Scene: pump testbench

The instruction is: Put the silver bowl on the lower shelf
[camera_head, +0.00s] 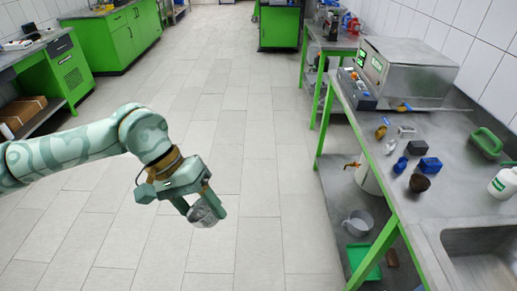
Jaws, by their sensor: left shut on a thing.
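The silver bowl (203,215) is a small, round, grey metal piece held at the tips of my left gripper (199,207). My left gripper is shut on it, above the tiled floor and well to the left of the workbench. The lower shelf (342,194) is the grey board under the green-framed bench on the right. Part of it is hidden by the bench top and legs. My right gripper is not in view.
On the lower shelf stand a grey pot (357,224), a green tray (365,262) and a white container (368,178). The bench top (440,200) holds several small parts and a metal box (408,72). Green bench legs edge the shelf. The floor (250,150) is clear.

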